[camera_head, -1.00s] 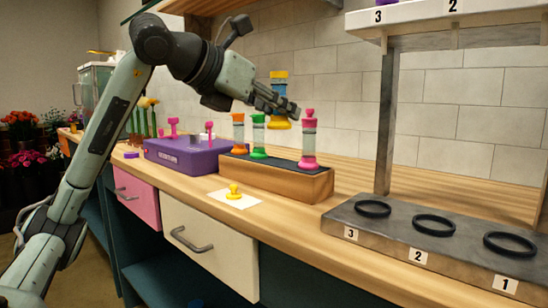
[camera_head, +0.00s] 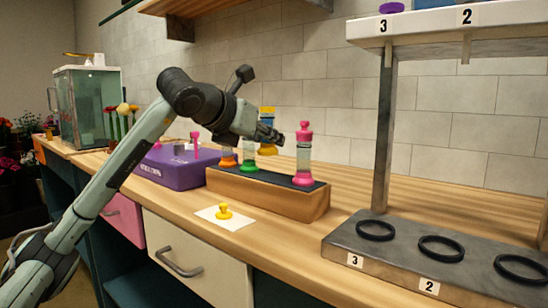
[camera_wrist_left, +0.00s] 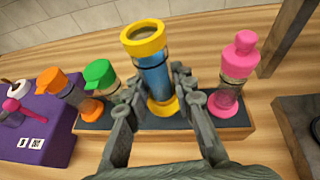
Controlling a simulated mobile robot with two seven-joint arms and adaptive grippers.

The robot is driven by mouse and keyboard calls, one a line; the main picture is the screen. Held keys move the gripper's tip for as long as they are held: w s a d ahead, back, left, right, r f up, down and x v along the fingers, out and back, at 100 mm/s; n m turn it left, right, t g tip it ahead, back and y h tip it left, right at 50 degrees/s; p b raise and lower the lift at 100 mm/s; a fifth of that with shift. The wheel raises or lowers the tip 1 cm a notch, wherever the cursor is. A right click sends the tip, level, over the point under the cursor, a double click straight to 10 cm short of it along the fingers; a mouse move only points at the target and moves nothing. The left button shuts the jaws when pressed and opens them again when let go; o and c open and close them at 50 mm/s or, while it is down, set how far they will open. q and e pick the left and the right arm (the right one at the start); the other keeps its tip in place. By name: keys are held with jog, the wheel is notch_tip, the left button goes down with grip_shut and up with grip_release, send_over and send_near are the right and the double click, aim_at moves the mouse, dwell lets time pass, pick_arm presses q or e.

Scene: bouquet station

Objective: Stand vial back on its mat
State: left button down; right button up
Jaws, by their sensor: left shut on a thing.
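The vial (camera_wrist_left: 155,77) has blue contents, a yellow rim and a yellow foot, and its open top shows in the wrist view. My left gripper (camera_head: 268,134) is shut on it and holds it roughly upright. In the head view its yellow foot (camera_head: 267,149) appears a little above the dark mat (camera_head: 276,177) on the wooden block, between the green-topped vial (camera_head: 249,153) and the pink-topped vial (camera_head: 303,158). An orange-topped vial (camera_wrist_left: 70,92) stands farther left. My right gripper is not in view.
A yellow stopper (camera_head: 224,212) rests on a white sheet (camera_head: 240,220) in front of the block. A purple box (camera_head: 175,168) stands left of the block. A grey stand (camera_head: 345,244) with black rings and an upper shelf is to the right.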

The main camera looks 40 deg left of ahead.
aim_at(274, 177)
pick_arm(q)
jog(key=shift+w+d+f, duration=0.3)
jog(key=shift+w+f, duration=0.1)
jog(key=shift+w, duration=0.35)
notch_tip(274, 177, down, 3)
jog(key=shift+f+b, duration=0.2)
jog(key=shift+b, duration=0.15)
jog(key=shift+f, duration=0.35)
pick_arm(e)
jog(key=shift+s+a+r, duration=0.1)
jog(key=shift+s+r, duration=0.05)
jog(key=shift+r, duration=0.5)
pick_arm(q)
jog(key=shift+f, duration=0.1)
jog(key=c, duration=1.3)
grip_release()
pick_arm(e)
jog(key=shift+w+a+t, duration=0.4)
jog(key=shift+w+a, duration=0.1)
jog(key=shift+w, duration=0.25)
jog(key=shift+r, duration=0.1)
